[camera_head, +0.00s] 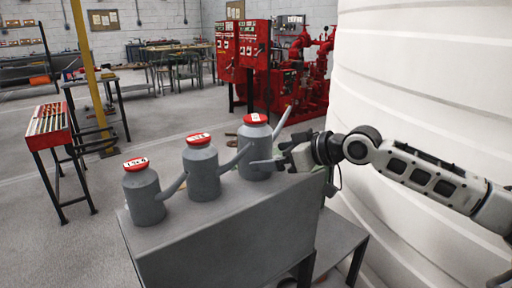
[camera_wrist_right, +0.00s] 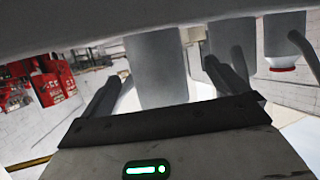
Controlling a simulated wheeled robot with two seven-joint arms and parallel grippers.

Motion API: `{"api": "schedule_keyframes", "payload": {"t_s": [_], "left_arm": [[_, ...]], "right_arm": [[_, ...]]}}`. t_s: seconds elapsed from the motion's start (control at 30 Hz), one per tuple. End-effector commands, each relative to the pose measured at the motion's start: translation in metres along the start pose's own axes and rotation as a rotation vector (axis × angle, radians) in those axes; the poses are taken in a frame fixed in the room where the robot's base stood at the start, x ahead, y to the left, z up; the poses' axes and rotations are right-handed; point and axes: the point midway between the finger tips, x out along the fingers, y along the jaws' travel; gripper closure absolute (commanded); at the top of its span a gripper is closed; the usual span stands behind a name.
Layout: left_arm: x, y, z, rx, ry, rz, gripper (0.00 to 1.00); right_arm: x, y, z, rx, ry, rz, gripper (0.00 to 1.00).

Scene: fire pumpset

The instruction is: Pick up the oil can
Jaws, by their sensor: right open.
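Three grey oil cans with red caps and angled spouts stand upright in a row on a grey cabinet top (camera_head: 235,215). They are the left can (camera_head: 144,197), the middle can (camera_head: 202,172) and the right can (camera_head: 254,150). My right gripper (camera_head: 277,158) reaches in from the right and is at the right can's side. In the right wrist view a grey can body (camera_wrist_right: 156,70) shows between my two open fingers (camera_wrist_right: 165,90). Whether they touch it I cannot tell. Another can (camera_wrist_right: 284,40) shows farther right there. My left gripper is out of view.
A large white ribbed tank (camera_head: 420,90) stands close behind my right arm. Red pump equipment (camera_head: 300,80) and control panels stand behind the cans. A small red-topped stand (camera_head: 48,125) and a yellow post (camera_head: 88,70) are at the left, with open floor between.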

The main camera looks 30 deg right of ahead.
Motion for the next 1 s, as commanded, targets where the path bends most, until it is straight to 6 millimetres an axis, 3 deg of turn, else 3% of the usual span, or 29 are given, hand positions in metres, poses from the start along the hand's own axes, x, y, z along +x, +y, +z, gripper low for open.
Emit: {"api": "schedule_keyframes", "payload": {"t_s": [0.17, 0.5, 0.77, 0.8, 1.0], "left_arm": [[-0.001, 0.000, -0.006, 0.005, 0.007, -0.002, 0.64], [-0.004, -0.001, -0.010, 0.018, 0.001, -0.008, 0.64], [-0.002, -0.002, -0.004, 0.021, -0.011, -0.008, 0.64], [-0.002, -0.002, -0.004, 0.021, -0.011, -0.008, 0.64], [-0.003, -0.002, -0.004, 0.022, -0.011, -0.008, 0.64]], "right_arm": [[0.008, 0.002, -0.001, 0.004, 0.004, 0.000, 0.02], [0.049, 0.006, 0.000, 0.003, 0.002, -0.001, 0.02], [0.053, 0.006, 0.002, 0.000, -0.001, 0.000, 0.02], [0.053, 0.006, 0.002, 0.000, -0.001, 0.000, 0.04], [0.052, 0.006, 0.002, 0.000, -0.001, 0.000, 0.59]]}}
